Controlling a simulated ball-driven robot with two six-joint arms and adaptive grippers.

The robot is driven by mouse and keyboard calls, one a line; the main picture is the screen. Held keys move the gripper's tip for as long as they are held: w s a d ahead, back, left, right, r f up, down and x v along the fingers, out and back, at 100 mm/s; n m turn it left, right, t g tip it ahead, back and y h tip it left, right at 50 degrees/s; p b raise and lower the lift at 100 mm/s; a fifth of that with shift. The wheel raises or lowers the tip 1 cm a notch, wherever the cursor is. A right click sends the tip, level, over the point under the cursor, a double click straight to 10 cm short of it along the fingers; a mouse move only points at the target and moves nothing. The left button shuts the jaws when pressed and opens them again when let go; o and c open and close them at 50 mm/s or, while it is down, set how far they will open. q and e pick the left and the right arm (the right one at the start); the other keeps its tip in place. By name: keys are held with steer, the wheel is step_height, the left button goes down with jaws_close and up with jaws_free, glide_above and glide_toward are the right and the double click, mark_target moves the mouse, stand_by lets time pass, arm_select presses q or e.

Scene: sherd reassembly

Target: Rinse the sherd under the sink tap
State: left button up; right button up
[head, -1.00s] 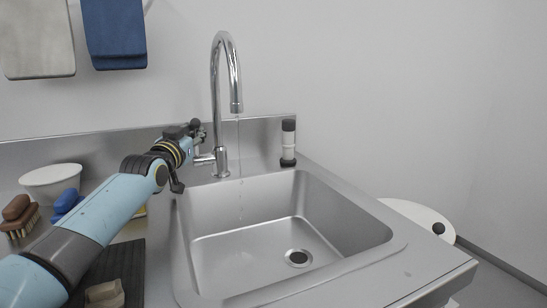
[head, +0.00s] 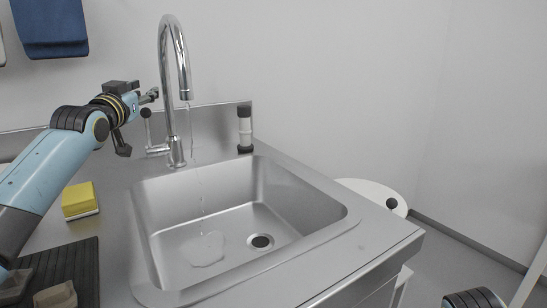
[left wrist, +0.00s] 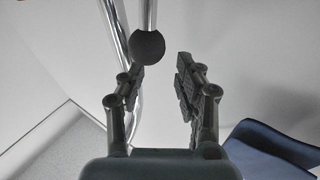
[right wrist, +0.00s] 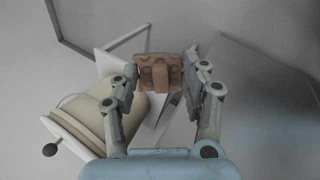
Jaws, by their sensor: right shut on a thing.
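The brown sherd (right wrist: 160,72) shows in the right wrist view between the fingers of my right gripper (right wrist: 158,90), which is shut on it. In the head view only part of my right arm shows at the bottom right corner. The chrome tap (head: 172,90) stands behind the steel sink (head: 270,200). Clear water (head: 200,180) runs from its spout and spreads on the basin floor. My left gripper (head: 138,120) is open beside the tap lever's black knob (head: 146,113). In the left wrist view the knob (left wrist: 147,46) is just beyond the parted fingers.
A yellow sponge (head: 80,200) and a dark ribbed mat (head: 75,265) with brown pieces lie left of the sink. A black-and-white cylinder (head: 244,128) stands at the sink's back right. A round white top (head: 372,193) is beyond the counter's right edge.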

arm_select(q)
steer(key=shift+r, duration=1.5)
